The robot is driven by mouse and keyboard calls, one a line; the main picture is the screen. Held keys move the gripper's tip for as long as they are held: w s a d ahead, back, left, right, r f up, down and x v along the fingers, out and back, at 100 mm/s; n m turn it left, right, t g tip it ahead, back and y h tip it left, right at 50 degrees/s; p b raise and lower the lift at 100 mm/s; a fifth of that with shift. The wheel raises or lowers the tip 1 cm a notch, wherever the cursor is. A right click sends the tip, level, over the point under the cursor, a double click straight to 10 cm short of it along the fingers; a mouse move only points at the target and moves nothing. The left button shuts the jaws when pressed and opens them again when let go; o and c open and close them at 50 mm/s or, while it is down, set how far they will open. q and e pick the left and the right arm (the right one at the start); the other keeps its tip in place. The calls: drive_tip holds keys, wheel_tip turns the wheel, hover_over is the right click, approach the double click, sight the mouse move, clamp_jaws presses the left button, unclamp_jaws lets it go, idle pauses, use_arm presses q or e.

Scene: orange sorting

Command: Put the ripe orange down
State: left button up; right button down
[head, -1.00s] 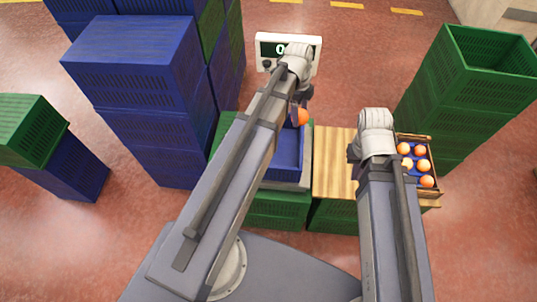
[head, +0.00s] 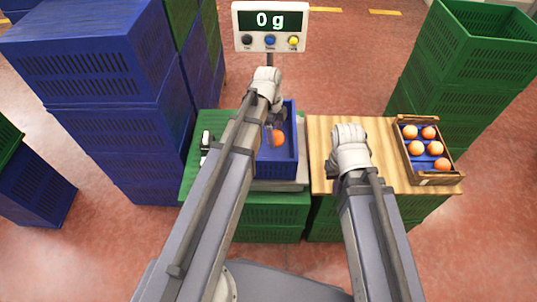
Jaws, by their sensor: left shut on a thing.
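A ripe orange (head: 278,138) shows at my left gripper (head: 270,134), over or inside the blue crate (head: 290,176) on the scale. My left gripper is shut on this orange; its fingers are mostly hidden behind my arm. I cannot tell whether the orange touches the crate floor. The scale display (head: 269,20) behind reads 0 g. My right gripper (head: 335,184) is over the wooden board, left of the tray; its fingers are mostly hidden, so its opening cannot be told.
A wooden tray (head: 433,181) with several oranges on blue lining sits on the right of the wooden board (head: 322,138). Stacked blue crates (head: 85,100) stand at left, and stacked green crates (head: 470,60) at right. A small dark-and-white item (head: 206,142) is left of the scale.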

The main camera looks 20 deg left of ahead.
use_arm(q)
wheel_tip(320, 180, up, 8)
drive_tip(key=m+p, duration=0.1)
drive_tip(key=p, duration=0.7)
hover_over(279, 156)
drive_tip(key=s, duration=0.3)
drive_tip(key=shift+s+d+f, duration=0.1)
drive_tip(key=shift+s+d, duration=0.05)
drive_tip(key=shift+d, duration=0.25)
wheel_tip(279, 156, down, 18)
drive_tip(key=b, duration=1.8)
drive_tip(key=shift+f, duration=0.2)
drive_tip(key=shift+f, duration=0.15)
drive_tip(key=o, duration=1.2)
drive_tip(key=shift+c, duration=0.2)
